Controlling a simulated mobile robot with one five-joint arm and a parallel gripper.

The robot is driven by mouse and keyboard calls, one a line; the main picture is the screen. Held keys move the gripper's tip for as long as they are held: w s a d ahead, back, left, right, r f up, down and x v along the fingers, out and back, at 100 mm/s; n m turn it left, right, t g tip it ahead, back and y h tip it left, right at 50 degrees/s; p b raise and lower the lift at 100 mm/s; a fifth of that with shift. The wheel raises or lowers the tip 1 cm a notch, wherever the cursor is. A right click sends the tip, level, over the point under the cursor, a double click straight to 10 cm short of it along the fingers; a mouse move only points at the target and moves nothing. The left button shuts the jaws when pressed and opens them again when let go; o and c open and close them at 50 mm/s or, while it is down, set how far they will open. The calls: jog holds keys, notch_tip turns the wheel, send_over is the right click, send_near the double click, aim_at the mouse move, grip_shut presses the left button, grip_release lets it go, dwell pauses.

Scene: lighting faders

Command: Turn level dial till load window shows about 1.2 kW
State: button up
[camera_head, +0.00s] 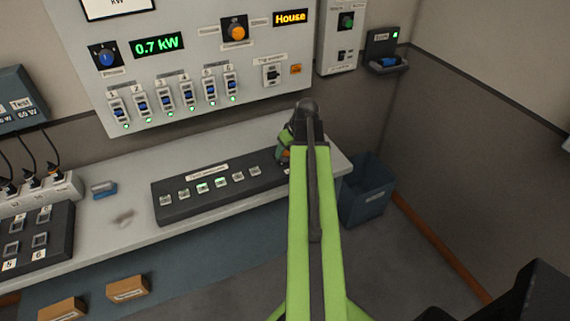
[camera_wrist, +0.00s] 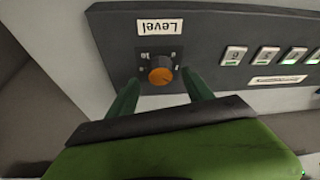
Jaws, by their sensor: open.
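The level dial is an orange knob (camera_wrist: 161,74) on a small dark plate, under a white "Level" label (camera_wrist: 159,27) that reads upside down in the wrist view. My gripper (camera_wrist: 160,80) is open, with one dark green finger on each side of the knob. I cannot tell whether either finger touches it. In the head view my gripper (camera_head: 287,138) is at the right end of the desk console (camera_head: 220,199), and my arm largely hides the dial there. The load window (camera_head: 157,44) on the wall panel shows 0.7 kW in green.
A blue bin (camera_head: 368,190) stands right of the desk. A blue-grey block (camera_head: 104,190) lies left of the console.

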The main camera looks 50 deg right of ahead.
aim_at(285, 155)
jog(key=b+x, duration=0.1)
jog(key=x, duration=0.1)
jog(key=shift+w+f, duration=0.2)
jog(key=shift+f, duration=0.15)
jog(key=shift+r, duration=0.1)
grip_shut()
